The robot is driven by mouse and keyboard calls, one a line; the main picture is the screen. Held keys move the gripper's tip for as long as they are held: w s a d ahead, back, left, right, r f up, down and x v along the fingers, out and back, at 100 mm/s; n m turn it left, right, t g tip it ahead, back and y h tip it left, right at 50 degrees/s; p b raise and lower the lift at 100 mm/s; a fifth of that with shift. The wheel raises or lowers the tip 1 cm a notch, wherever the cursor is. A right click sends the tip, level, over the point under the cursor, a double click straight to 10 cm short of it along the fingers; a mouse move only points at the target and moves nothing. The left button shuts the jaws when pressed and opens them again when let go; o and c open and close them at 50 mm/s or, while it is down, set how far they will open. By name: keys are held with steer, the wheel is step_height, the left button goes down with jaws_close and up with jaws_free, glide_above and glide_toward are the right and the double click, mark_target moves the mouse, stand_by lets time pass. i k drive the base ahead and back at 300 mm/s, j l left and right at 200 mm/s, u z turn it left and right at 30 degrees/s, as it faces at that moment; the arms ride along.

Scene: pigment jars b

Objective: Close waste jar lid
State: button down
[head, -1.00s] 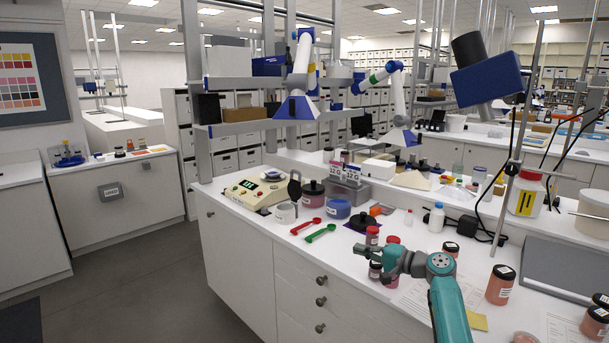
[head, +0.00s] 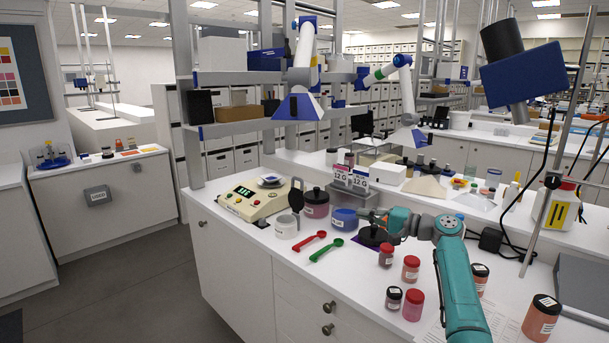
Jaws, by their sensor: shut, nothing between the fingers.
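A small white jar (head: 286,228) with a label stands near the bench's front edge. A dark round lid (head: 296,194) stands upright at its right rim, so the jar looks open. I take this as the waste jar, but its label is too small to read. My gripper (head: 364,214) is shut and empty, to the right of the jar and well apart from it. Its fingertips point left, close to the blue jar's right side; I cannot tell whether they touch it.
A maroon jar (head: 316,207) and a blue jar (head: 343,220) stand between the white jar and my gripper. Red (head: 308,243) and green (head: 326,251) scoops lie in front. A scale (head: 253,203) is at left. Several red jars stand at right. A dark object (head: 371,238) lies below my gripper.

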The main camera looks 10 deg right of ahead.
mark_target(296, 200)
steer(key=i, duration=1)
